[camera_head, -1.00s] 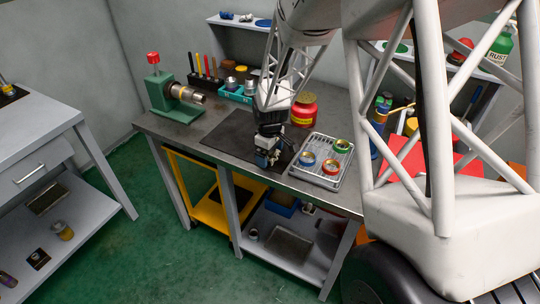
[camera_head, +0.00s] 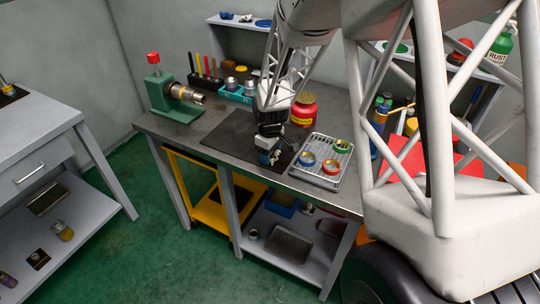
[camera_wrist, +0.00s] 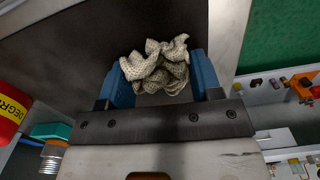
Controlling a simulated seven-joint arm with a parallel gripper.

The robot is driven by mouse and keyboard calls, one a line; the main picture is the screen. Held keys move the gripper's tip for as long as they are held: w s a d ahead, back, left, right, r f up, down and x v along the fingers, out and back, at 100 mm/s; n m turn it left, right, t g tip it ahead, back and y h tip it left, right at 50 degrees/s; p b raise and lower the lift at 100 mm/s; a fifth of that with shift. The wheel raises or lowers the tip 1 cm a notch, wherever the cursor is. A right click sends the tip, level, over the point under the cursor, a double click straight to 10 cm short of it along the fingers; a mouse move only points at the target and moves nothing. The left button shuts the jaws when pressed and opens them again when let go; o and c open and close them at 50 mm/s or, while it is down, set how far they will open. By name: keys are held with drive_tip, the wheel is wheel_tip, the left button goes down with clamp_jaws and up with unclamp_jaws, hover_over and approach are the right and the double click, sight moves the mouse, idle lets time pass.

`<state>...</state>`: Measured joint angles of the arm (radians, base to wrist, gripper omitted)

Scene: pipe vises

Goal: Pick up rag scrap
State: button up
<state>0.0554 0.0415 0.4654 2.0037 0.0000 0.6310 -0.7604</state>
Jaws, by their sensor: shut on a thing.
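The rag scrap (camera_wrist: 158,68) is a crumpled, cream-grey piece of cloth, seen in the wrist view between the two blue fingers of my gripper (camera_wrist: 163,80). The fingers are shut on it from both sides. In the head view my gripper (camera_head: 268,157) is low over the dark mat (camera_head: 226,136) near the front edge of the workbench. The rag is hidden there by the gripper, and I cannot tell whether it touches the mat.
A wire tray (camera_head: 318,178) with several coloured rings stands right of my gripper. A red tub (camera_head: 304,110) is behind it. A green vise (camera_head: 160,92) holding a pipe stands at the bench's left end. The mat's left part is clear.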

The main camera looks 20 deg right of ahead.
drive_tip(key=shift+r, duration=0.1)
drive_tip(key=shift+r, duration=0.4)
wheel_tip(320, 180, up, 3)
drive_tip(key=shift+f, duration=0.1)
drive_tip(key=s+r, duration=0.1)
drive_tip(key=s, duration=1.5)
drive_tip(key=shift+a, duration=0.45)
drive_tip(key=shift+r, duration=0.1)
